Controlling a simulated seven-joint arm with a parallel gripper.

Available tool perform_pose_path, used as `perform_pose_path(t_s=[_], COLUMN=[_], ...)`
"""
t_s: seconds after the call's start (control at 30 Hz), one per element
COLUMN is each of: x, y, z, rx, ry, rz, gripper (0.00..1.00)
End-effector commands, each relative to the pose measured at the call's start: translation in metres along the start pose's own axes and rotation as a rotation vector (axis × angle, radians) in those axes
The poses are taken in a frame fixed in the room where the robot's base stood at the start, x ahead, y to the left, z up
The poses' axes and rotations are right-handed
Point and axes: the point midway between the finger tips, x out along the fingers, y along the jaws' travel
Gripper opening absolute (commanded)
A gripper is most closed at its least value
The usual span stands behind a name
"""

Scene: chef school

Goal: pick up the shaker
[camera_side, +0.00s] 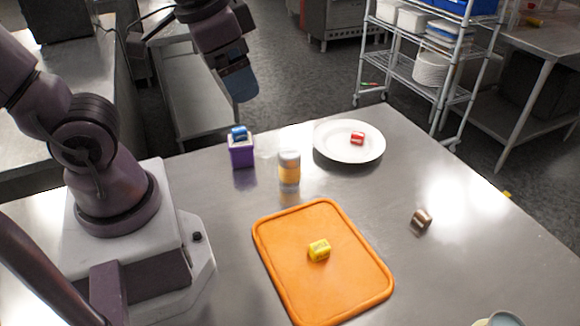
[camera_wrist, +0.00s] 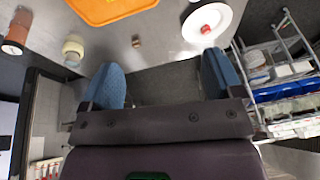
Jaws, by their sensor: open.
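The shaker (camera_side: 289,171) stands upright on the metal table, between the purple box and the white plate in the side view. It is a small cylinder with a greyish top and a yellow-orange band.
An orange board (camera_side: 270,252) holds a yellow block (camera_side: 319,250). A white plate (camera_side: 332,151) holds a red block (camera_side: 357,138). A purple box (camera_side: 241,155) with a blue block (camera_side: 239,133) stands left of the shaker. A copper-coloured piece (camera_side: 421,218) lies at right.

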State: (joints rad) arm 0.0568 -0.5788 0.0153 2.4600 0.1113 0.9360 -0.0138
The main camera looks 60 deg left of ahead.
Motion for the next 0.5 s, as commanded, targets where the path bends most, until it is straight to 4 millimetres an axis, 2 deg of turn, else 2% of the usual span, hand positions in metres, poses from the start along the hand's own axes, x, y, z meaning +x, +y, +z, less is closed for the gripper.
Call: perform_pose_path(t_s=[0.03,0.2,0.5], x=[0.013,0.056,0.133], y=[-0.001,-0.008,-0.017], z=[-0.002,-0.005,-0.010], rx=[0.050,0.244,0.646], ry=[-0.081,-0.333,-0.717], rz=[-0.025,-0.149,-0.423], gripper=[0.86,0.86,0.86])
